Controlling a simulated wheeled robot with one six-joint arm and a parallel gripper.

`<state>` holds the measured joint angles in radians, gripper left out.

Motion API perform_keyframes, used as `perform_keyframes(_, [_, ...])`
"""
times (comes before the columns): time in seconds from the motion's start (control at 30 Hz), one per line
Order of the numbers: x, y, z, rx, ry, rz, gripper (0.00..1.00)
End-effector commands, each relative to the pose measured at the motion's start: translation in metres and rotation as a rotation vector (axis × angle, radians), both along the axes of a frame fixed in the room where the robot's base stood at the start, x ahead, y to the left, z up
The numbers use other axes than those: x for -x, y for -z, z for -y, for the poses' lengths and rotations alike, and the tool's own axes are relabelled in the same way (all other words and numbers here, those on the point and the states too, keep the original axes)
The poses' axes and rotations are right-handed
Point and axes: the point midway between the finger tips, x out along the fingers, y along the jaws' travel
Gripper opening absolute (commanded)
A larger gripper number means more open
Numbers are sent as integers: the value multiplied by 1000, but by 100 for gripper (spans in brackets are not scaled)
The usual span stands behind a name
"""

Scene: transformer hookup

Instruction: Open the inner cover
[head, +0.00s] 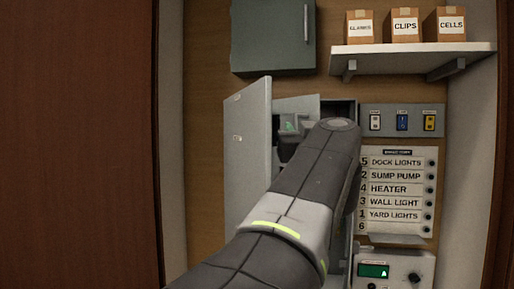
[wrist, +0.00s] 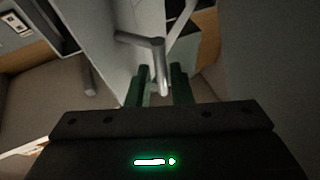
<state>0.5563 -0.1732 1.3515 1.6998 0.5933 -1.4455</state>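The inner cover (head: 297,105) is a light grey panel inside the wall cabinet. It stands ajar, at an angle to the cabinet opening, and my arm hides most of it. In the wrist view the pale cover (wrist: 108,40) carries a grey bar handle (wrist: 158,60). My gripper (wrist: 162,72) has its two dark green fingers on either side of the handle bar. A small gap seems to show beside the bar, so the fingers look open around it. In the head view my gripper (head: 290,128) is partly hidden behind my arm.
The outer door (head: 247,150) stands open to the left of the cabinet. To the right are a switch panel (head: 402,121), a label board (head: 397,190) and a display unit (head: 388,270). A shelf (head: 412,53) with boxes is above. A grey wall box (head: 272,38) hangs above the cabinet.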

Motion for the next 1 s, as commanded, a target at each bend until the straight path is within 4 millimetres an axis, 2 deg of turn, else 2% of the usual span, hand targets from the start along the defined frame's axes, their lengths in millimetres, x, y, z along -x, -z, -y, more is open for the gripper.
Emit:
perform_keyframes(0.2, [40,20,3,3,6,2,19])
perform_keyframes(0.6, [92,41,8,1,6,0,19])
perform_keyframes(1.0, [113,48,9,0,0,0,19])
